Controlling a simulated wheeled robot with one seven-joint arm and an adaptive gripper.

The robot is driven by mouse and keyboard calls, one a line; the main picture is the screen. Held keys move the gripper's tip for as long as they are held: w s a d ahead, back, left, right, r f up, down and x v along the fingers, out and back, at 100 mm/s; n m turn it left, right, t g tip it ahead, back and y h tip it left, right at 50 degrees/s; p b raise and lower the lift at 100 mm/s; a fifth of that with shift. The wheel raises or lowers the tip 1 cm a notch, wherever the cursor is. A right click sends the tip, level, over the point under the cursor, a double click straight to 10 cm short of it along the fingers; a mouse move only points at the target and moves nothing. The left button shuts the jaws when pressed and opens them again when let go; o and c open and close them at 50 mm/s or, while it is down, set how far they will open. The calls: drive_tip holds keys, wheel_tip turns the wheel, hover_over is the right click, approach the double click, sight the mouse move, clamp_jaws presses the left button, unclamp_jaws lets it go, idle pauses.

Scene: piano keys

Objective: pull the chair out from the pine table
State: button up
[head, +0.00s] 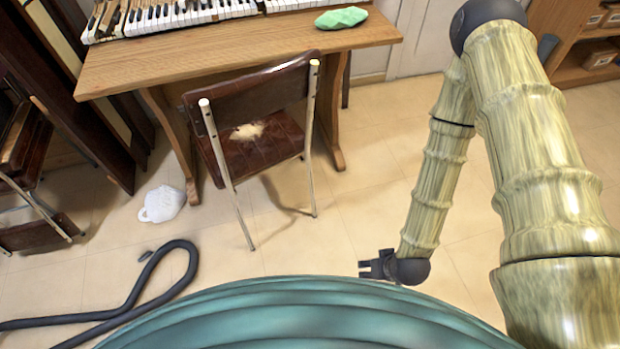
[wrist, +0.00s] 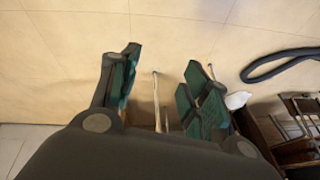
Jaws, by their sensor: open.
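The chair (head: 252,142) has a dark brown seat and backrest with metal legs, and its seat carries a pale worn patch. It stands at the front of the pine table (head: 230,60), its seat partly under the tabletop. My gripper (head: 366,268) is low in front of the chair, to its right in the head view, and apart from it. In the wrist view my gripper (wrist: 158,88) is open, its green-padded fingers spread with nothing held. A thin chair leg (wrist: 156,95) shows between the fingers, farther off. Most of the chair is hidden there.
Piano keys (head: 170,15) and a green lump (head: 341,18) lie on the table. A white jug-like object (head: 162,204) and a black hose (head: 150,290) lie on the floor at left. Dark furniture (head: 30,180) stands far left, shelves (head: 580,45) at right. Floor right of the chair is clear.

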drive_tip(key=w+a+f+n+t+y+b, duration=0.1)
drive_tip(key=w+a+f+t+y+b, duration=0.2)
drive_tip(key=w+f+b, duration=0.45)
drive_tip(key=w+a+f+n+t+y+b, duration=0.1)
drive_tip(key=w+a+f+t+b, duration=0.3)
drive_tip(key=w+b, duration=0.55)
drive_tip(key=n+t+y+b, duration=0.3)
drive_tip(key=t+y+b, duration=0.15)
drive_tip(key=b, duration=0.95)
approach(311, 172)
drive_tip(key=shift+h, duration=0.45)
drive_tip(key=b+x, duration=0.1)
drive_tip(key=x, duration=0.4)
drive_tip(key=b+x, duration=0.2)
drive_tip(key=x, duration=0.3)
drive_tip(key=shift+w+a+r, duration=0.2)
drive_tip(key=shift+a, duration=0.2)
drive_tip(key=shift+c, duration=0.2)
clamp_jaws()
drive_tip(key=shift+s, duration=0.15)
drive_tip(key=shift+a+p+v, duration=0.2)
drive_tip(key=shift+p+v, duration=0.9)
drive_tip(key=shift+v, duration=1.5)
drive_tip(key=shift+s+f, duration=0.1)
drive_tip(key=shift+s, duration=0.1)
